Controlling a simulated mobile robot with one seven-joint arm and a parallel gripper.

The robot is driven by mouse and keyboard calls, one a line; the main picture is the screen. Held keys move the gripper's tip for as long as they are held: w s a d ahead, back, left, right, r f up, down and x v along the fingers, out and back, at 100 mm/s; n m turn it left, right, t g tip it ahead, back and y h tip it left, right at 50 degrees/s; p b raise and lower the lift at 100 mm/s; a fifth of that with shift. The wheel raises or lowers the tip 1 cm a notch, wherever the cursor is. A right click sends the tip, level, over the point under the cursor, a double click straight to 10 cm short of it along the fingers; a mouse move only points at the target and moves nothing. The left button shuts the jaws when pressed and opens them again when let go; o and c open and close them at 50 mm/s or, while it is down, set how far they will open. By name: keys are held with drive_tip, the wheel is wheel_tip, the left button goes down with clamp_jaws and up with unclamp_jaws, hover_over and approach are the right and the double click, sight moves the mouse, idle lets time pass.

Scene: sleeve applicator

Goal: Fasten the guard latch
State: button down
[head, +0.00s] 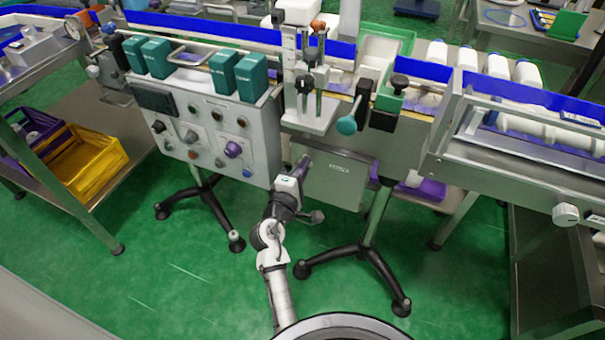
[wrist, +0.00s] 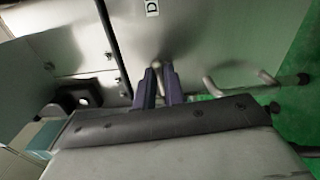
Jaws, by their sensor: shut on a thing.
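My gripper (head: 302,165) is at the left edge of the grey box (head: 340,180) under the conveyor, beside the control panel. In the wrist view its two purple fingers (wrist: 161,86) are closed around a small rounded metal lever (wrist: 157,68), whose tip shows between them. The lever stands out in front of a grey metal face and looks like the guard latch, but its lower part is hidden by the fingers. A black bracket with a hole (wrist: 78,97) is to its left. I cannot tell whether the latch is engaged. In the head view my gripper hides the lever.
A bent metal handle (wrist: 236,92) projects to the right of the fingers. The control panel (head: 215,135) with knobs stands left. A teal knob (head: 346,125) hangs above the box. Black-footed stand legs (head: 365,250) are on the right. The green floor in front is clear.

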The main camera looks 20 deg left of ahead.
drive_tip(key=shift+w+m+b, duration=0.1)
drive_tip(key=shift+m+b, duration=0.25)
drive_tip(key=shift+m, duration=0.25)
drive_tip(key=shift+r, duration=0.1)
drive_tip(key=c, duration=1.5)
unclamp_jaws()
drive_tip(key=shift+s, duration=0.2)
